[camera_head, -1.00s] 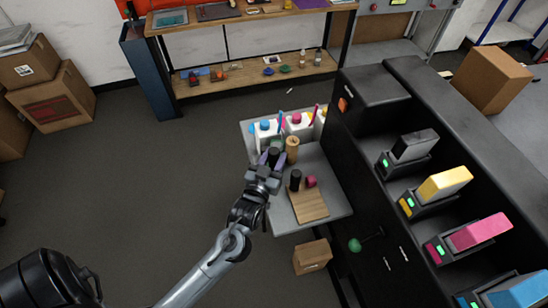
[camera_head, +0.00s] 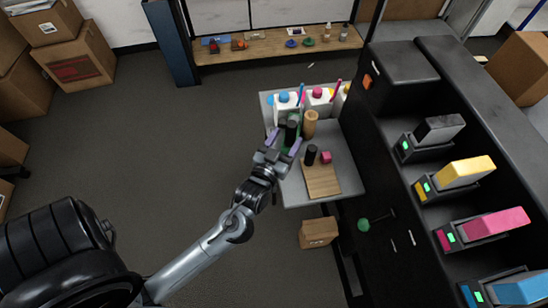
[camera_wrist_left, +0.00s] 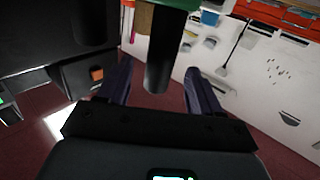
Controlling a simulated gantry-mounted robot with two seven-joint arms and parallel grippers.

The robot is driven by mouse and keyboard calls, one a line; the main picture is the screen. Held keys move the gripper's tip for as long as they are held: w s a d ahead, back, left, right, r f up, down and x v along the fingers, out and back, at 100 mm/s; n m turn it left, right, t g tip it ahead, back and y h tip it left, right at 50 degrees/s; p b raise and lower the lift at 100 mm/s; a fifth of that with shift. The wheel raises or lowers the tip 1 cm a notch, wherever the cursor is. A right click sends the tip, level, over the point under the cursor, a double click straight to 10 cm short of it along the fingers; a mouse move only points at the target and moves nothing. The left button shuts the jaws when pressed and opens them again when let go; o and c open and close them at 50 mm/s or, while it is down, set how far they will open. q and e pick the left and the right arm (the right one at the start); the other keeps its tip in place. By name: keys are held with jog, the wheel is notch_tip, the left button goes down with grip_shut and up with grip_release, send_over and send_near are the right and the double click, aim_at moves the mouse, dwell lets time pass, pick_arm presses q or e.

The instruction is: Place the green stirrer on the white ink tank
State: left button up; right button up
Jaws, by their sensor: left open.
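The green stirrer (camera_head: 292,131) seems to be the dark upright piece with a black handle and some green, at the left of the grey side table (camera_head: 348,190). My left gripper (camera_head: 284,138) is open, with its purple fingers on either side of it. In the left wrist view a black handle (camera_wrist_left: 158,68) with a green part above it stands between the open fingers (camera_wrist_left: 158,85), with gaps on both sides. White ink tanks with blue (camera_head: 287,103), magenta (camera_head: 318,97) and yellow caps stand in a row at the table's back. My right gripper is not in view.
A wooden cylinder (camera_head: 310,122) stands close right of the stirrer. A black cylinder (camera_head: 311,154) and a pink piece (camera_head: 326,157) are by a wooden board (camera_head: 320,180). A black machine with cartridges (camera_head: 468,170) borders the table on the right. Open floor lies left.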

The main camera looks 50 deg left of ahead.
pick_arm(q)
jog(key=s+d+f+m+g+h, duration=0.2)
jog(key=s+d+f+g, duration=0.1)
jog(key=s, duration=0.3)
jog(key=s+d+f+m+g+h, duration=0.2)
jog(key=s+d+f+g, duration=0.1)
jog(key=s+g, duration=0.3)
jog(key=s+d+f+m+g+h, duration=0.2)
jog(key=s+d+f+g, duration=0.1)
jog(key=s, duration=0.5)
jog(key=shift+f+g, duration=0.6)
jog(key=shift+g, duration=0.1)
